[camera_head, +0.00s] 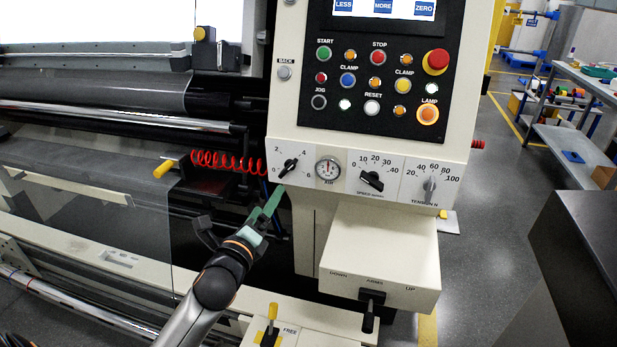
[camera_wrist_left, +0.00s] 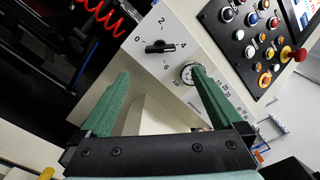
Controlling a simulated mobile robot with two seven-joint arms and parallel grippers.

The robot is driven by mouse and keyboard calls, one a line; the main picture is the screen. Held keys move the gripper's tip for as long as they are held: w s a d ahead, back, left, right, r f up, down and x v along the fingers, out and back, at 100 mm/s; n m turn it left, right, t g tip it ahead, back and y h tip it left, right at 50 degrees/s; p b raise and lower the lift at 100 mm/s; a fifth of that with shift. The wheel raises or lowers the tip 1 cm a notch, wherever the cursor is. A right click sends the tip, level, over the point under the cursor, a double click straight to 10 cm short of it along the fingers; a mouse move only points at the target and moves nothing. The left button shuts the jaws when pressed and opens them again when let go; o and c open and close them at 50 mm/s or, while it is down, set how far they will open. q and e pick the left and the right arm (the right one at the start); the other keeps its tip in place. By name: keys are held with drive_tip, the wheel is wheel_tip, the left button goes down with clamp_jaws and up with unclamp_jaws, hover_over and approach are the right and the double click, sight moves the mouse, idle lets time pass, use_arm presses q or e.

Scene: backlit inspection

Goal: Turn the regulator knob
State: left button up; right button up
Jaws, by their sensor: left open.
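The regulator knob (camera_head: 288,167) is a black pointer knob on a white plate with a scale from 0 to 6, left of the round air gauge (camera_head: 328,169). In the left wrist view the knob (camera_wrist_left: 160,47) lies beyond the fingertips, between their lines, with the gauge (camera_wrist_left: 188,74) partly behind the right finger. My left gripper (camera_head: 268,204) has green fingers and is just below and left of the knob in the head view. My right gripper is out of view.
Right of the gauge are the black speed knob (camera_head: 371,181) and grey tension knob (camera_head: 430,188). The button panel (camera_head: 380,75) is above. A red coiled hose (camera_head: 228,161) hangs left of the knob. A cream box (camera_head: 380,257) with a lever juts out below.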

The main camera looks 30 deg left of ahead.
sight(286, 171)
use_arm(q)
drive_tip(key=x, duration=1.2)
drive_tip(key=shift+w+a, duration=0.15)
drive_tip(key=shift+w, duration=0.1)
drive_tip(key=shift+c, duration=0.2)
drive_tip(key=c, duration=1.2)
